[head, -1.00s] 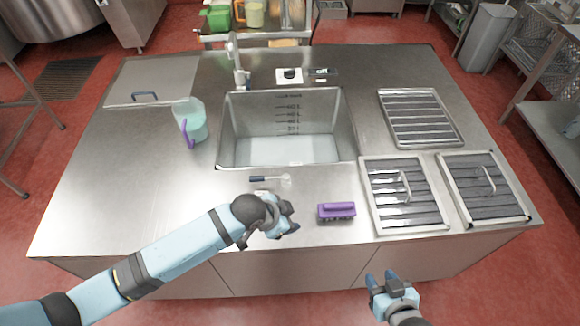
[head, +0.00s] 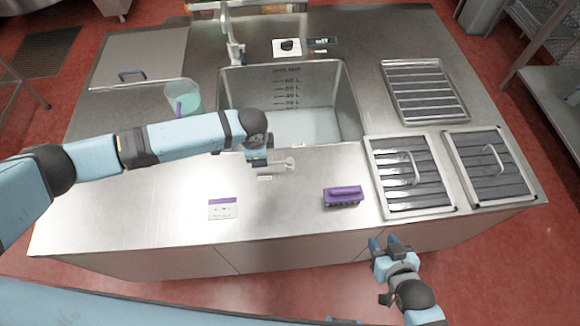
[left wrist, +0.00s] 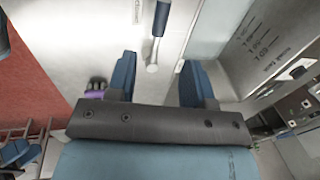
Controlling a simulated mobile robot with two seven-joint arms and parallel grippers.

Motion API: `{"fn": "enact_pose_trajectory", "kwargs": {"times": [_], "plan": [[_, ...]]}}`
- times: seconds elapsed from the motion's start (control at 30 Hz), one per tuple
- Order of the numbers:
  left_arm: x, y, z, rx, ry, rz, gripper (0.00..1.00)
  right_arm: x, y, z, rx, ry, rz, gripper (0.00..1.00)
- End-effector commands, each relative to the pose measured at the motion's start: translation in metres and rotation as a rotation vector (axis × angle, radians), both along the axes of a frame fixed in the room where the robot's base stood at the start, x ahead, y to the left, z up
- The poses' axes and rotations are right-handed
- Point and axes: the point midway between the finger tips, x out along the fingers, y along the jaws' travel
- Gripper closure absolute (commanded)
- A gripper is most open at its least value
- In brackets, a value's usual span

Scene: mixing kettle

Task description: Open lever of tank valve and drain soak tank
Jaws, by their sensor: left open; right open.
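The soak tank (head: 240,92) is a steel basin sunk in the counter, with litre marks on its back wall and pale liquid (head: 320,127) in it. The valve lever (head: 283,164) lies on the counter at the tank's front edge. Its dark blue handle (left wrist: 163,18) and metal rod show in the left wrist view, beyond and between my fingertips. My left gripper (head: 259,160) is open above the lever, hiding the handle in the head view; its fingers (left wrist: 158,78) show apart and empty. My right gripper (head: 386,243) is open and empty before the counter's front edge.
A purple brush (head: 343,196) lies right of the lever, and a label card (head: 222,208) at front left. A pitcher (head: 184,98) stands left of the tank, partly behind my left arm. Filter panels (head: 411,177) and a ribbed tray (head: 425,91) fill the right side. A faucet (head: 234,45) stands behind.

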Motion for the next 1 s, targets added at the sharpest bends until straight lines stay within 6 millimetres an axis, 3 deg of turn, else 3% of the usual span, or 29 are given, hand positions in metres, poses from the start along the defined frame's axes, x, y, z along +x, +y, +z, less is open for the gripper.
{"fn": "enact_pose_trajectory", "kwargs": {"times": [0.77,1.0], "plan": [[0.018,0.003,-0.092,0.000,0.000,0.001,0.53,0.003,0.002,0.003,0.005,-0.008,0.000,0.57],[0.018,0.004,-0.096,-0.001,0.001,0.001,0.53,0.003,0.001,0.002,0.003,-0.005,-0.001,0.57]]}}
